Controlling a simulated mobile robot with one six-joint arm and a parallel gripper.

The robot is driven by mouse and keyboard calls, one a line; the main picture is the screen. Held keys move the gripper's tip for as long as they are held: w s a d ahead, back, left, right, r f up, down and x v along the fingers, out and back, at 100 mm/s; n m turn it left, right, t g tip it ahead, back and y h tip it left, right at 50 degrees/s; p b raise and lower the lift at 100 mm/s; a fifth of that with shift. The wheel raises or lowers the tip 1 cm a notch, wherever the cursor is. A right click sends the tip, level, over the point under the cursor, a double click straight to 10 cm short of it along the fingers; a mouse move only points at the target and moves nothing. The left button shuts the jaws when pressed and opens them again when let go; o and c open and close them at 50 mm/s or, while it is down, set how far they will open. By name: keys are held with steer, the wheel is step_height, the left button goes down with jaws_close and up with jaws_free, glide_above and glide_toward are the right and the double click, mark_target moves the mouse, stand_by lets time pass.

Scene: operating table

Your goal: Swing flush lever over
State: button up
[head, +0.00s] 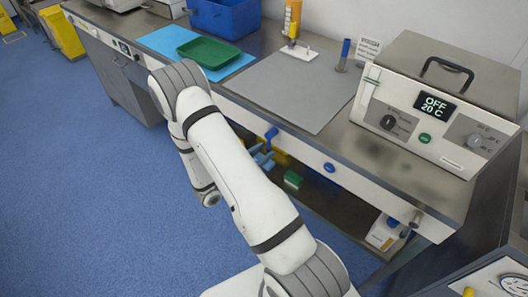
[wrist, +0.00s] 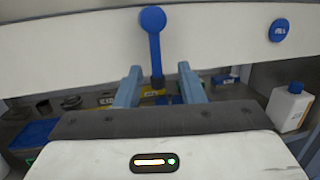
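The blue flush lever (wrist: 153,42) is on the white front panel under the counter. In the wrist view its round end is at the top and its narrow arm points down. It also shows in the head view (head: 271,133), just past my arm. My gripper (wrist: 160,85) is open, with its two light blue fingers apart. The lower end of the lever appears between the fingers in the picture. I cannot tell whether either finger touches it.
A round blue button (wrist: 279,30) is on the same panel to the right. Below is a shelf with a white bottle (wrist: 288,107) and small boxes. On the counter are a grey mat (head: 290,88), a green tray (head: 208,52) and a heater-like box (head: 440,105) reading OFF.

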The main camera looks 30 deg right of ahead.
steer(key=v, duration=0.6)
steer(key=shift+b, duration=0.35)
steer(key=shift+a, duration=0.1)
steer(key=s+d+r+m+g+y, duration=0.2)
steer(key=s+r+m+g+y, duration=0.7)
steer(key=s+r+m, duration=0.3)
steer(key=s+a+r+m+t+y+p, duration=0.1)
steer(key=s+a+r+m+t+y, duration=0.2)
steer(key=a+r+m+t+y, duration=0.4)
step_height(320, 180, up, 4)
steer(key=a+m+y, duration=0.1)
steer(key=y, duration=0.2)
steer(key=shift+s+a+r+t+p, duration=0.15)
steer(key=shift+a+t+p, duration=0.25)
